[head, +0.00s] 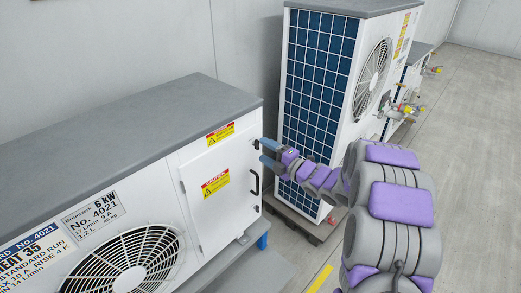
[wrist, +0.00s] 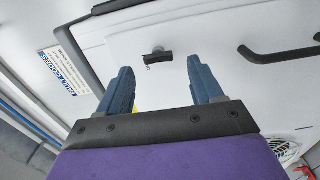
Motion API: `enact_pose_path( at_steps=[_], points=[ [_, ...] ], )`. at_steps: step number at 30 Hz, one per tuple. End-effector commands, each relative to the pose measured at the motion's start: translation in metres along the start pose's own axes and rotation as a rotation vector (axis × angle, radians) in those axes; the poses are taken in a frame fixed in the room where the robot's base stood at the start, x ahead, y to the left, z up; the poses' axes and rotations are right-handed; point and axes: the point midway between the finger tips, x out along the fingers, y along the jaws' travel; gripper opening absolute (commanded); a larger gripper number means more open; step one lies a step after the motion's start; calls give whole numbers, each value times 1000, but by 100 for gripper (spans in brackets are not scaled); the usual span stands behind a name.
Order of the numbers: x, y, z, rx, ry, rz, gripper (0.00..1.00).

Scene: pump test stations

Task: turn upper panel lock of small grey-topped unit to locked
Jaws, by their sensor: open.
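The small grey-topped unit (head: 120,150) fills the left of the head view, with a white side panel (head: 222,190). The upper panel lock (wrist: 158,55) is a small dark knob with a short bar, lying roughly crosswise in the wrist view. In the head view it is a tiny dark spot partly behind my fingers. My gripper (head: 264,153) is at the panel's upper right edge. In the wrist view my gripper (wrist: 160,68) has its two blue fingers apart, with the lock between and beyond the tips. Nothing is held, and no contact with the lock shows.
A black bar handle (wrist: 280,45) sits right of the lock in the wrist view; the handle (head: 254,182) is below my gripper in the head view. A tall unit with a blue grid (head: 318,80) stands close behind my gripper. Floor (head: 460,150) is clear at right.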

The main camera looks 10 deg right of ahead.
Motion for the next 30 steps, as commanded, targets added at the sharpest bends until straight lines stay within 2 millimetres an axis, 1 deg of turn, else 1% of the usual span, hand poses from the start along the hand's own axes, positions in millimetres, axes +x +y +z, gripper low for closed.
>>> enact_pose_path(
  at_steps=[1,3,7,12,19,30],
  points=[
    [8,0,-1,1,2,2,66],
    [15,-1,0,1,1,0,66],
    [25,-1,0,0,0,-2,66],
    [30,0,-1,0,0,-1,66],
    [30,0,-1,0,0,-2,65],
    [30,-1,0,1,-1,-3,30]
  ],
)
